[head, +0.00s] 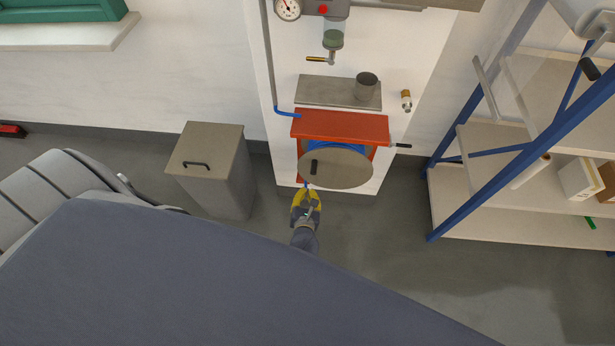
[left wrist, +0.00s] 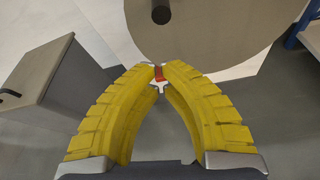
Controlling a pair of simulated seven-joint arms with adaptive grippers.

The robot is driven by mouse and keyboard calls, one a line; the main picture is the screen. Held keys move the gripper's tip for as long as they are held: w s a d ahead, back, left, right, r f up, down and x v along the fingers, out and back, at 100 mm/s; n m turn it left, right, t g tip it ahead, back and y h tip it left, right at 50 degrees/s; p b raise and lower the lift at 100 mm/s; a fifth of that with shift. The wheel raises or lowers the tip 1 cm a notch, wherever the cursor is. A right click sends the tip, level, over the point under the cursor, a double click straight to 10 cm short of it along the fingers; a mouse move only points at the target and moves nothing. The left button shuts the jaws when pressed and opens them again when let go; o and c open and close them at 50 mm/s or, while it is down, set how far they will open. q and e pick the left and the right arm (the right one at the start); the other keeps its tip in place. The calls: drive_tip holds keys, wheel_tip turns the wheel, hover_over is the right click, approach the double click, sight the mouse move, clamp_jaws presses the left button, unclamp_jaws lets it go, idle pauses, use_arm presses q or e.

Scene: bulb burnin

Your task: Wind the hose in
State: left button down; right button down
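The hose reel hangs low on the white wall panel, with a red housing (head: 340,125), a bit of blue hose (head: 350,146) under it, and a round grey-brown disc (head: 345,172) with a black handle (head: 314,167). The disc (left wrist: 205,35) and its handle (left wrist: 161,12) also show in the left wrist view. My left gripper (head: 307,192) is just below the disc, off its handle. Its yellow fingertips (left wrist: 160,68) come close together, with a small red and pale piece between or behind them; I cannot tell whether it is gripped. My right gripper is not in view.
A grey bin (head: 212,170) with a black lid handle stands left of the reel. A blue-framed shelf (head: 490,140) stands at the right. A small shelf with a metal cup (head: 366,87) is above the reel. The floor between is clear.

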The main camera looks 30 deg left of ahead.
sight(308, 166)
use_arm(q)
drive_tip(key=w+a+f, duration=0.1)
drive_tip(key=w, duration=0.1)
drive_tip(key=w+a+f+m, duration=0.1)
drive_tip(key=w+a, duration=0.1)
drive_tip(key=w, duration=0.1)
drive_tip(key=w+a+f+m+y, duration=0.1)
drive_tip(key=w+a, duration=0.1)
drive_tip(key=w, duration=0.1)
drive_tip(key=shift+w+a+f, duration=0.1)
drive_tip(key=shift+f, duration=0.1)
drive_tip(key=shift+d+r, duration=0.25)
drive_tip(key=shift+r, duration=0.05)
drive_tip(key=shift+w+d+r, duration=0.1)
drive_tip(key=shift+d+r, duration=0.2)
drive_tip(key=shift+r, duration=0.45)
drive_tip(key=shift+w+d+r, duration=0.1)
drive_tip(key=shift+d+r, duration=0.2)
drive_tip(key=shift+r, duration=0.45)
